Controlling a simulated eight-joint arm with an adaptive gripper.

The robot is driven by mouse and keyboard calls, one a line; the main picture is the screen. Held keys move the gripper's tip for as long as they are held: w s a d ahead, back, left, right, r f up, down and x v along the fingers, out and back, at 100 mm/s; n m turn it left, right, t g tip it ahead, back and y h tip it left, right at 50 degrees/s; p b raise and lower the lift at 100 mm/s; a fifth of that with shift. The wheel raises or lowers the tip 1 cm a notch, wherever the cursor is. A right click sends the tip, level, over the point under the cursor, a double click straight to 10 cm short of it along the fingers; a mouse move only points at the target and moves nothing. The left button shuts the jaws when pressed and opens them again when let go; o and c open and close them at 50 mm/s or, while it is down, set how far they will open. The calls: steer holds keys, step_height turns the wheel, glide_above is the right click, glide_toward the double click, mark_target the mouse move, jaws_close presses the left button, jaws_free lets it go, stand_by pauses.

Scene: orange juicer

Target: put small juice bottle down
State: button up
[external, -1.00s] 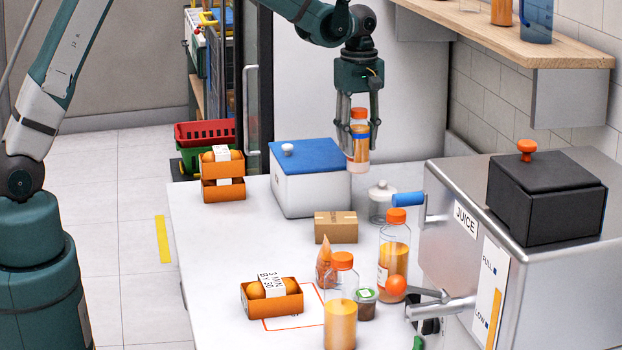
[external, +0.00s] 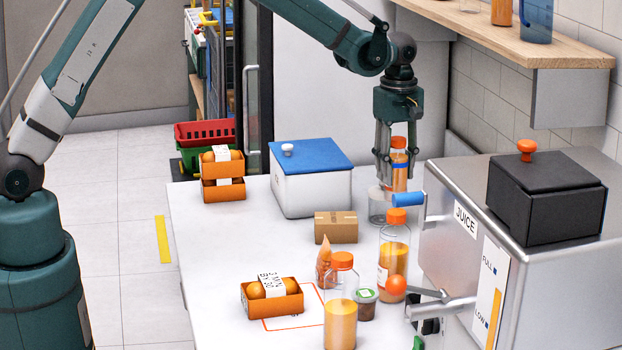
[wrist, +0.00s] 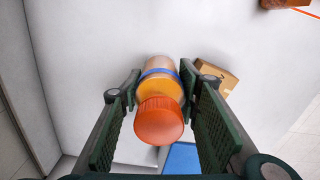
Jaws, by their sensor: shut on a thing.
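The small juice bottle has an orange cap and a blue band. It shows upright in the external view (external: 399,179), at the back right of the white table (external: 240,250). My gripper (external: 398,171) is shut on it, with a finger on each side. In the wrist view the bottle (wrist: 160,88) sits between the two finger pads, its orange cap towards the camera. The bottle's bottom is near a clear glass jar and behind the blue-handled lever, so I cannot tell whether it touches the table.
The glass jar (external: 378,208) stands close to the bottle's left. The juice machine (external: 450,260) with its blue handle (external: 408,199) is close on the right. A blue-lidded white box (external: 311,190), a cardboard box (external: 336,228) and larger juice bottles (external: 341,318) stand on the table.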

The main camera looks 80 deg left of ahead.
mark_target(396, 192)
stand_by(0.3)
steer(key=shift+f, duration=3.15)
steer(key=shift+f, duration=0.1)
steer(key=shift+f, duration=1.75)
steer(key=shift+f+b, duration=0.15)
steer(key=shift+b, duration=0.25)
steer(key=o, duration=1.1)
steer(key=shift+c, duration=0.2)
steer(key=shift+r, duration=0.2)
step_height(396, 192, up, 12)
steer(key=shift+f+p, duration=0.1)
steer(key=shift+p, duration=0.35)
